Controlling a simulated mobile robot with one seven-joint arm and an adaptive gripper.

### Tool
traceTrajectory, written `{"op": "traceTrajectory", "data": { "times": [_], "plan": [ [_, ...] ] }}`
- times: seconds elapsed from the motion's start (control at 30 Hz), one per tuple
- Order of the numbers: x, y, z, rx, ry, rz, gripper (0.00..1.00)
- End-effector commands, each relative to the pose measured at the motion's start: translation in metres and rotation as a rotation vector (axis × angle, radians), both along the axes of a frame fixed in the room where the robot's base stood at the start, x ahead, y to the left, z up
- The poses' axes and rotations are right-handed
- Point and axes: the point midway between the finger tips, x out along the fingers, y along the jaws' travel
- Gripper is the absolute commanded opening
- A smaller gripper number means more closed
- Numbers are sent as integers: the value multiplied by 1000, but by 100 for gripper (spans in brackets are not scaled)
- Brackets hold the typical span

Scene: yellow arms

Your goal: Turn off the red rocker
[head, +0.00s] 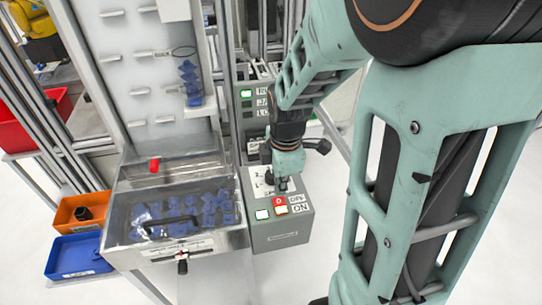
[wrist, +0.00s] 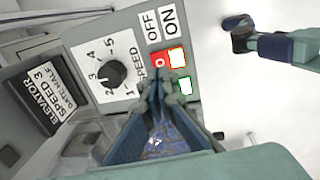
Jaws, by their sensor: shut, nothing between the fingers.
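The red rocker (head: 279,201) is on the sloped face of a grey control box (head: 282,238). In the wrist view, the rocker (wrist: 159,62) has a red half marked 0 beside the OFF label and a brightly lit half beside the ON label. My gripper (head: 282,187) is shut and empty, with its tips pointing down at the panel just behind the rocker in the head view. In the wrist view, the gripper tips (wrist: 170,80) overlap the rocker's near edge. I cannot tell whether they touch it.
A green lit button (wrist: 184,86) is beside the rocker. A black speed knob (wrist: 115,72) is on the same panel. A metal bin (head: 190,247) with blue parts stands left of the box. Orange (head: 66,222) and blue (head: 58,270) trays are further left.

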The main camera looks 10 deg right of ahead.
Motion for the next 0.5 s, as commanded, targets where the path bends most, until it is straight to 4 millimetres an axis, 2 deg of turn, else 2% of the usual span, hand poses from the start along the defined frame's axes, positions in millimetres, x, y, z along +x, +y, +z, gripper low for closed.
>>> {"op": "traceTrajectory", "data": {
  "times": [0.03,0.2,0.5],
  "plan": [
    [1,0,-14,0,1,0,0],
    [4,0,-33,0,0,0,0],
    [6,0,-46,0,-1,0,0]
  ]
}}
